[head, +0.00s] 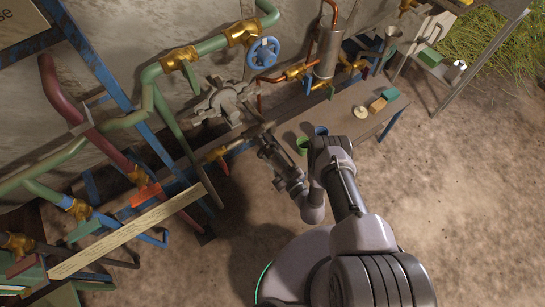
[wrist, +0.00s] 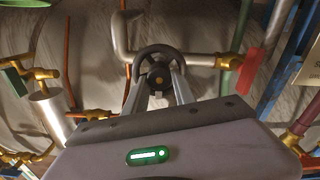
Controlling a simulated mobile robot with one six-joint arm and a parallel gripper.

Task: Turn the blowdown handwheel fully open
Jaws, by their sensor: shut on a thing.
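A bent grey pipe (wrist: 122,40) runs behind the wheel to a brass valve at the right. In the head view my gripper (head: 268,138) is at the right end of a short grey pipe (head: 247,134). The handwheel is hidden or too small to make out there. How far it is turned cannot be told.
A blue handwheel (head: 263,52) on green piping is above my gripper in the head view. A brass valve (head: 217,154) is left of it. A bench (head: 345,122) with small blocks and cups stands to the right. Open dirt floor (head: 450,200) lies at the right.

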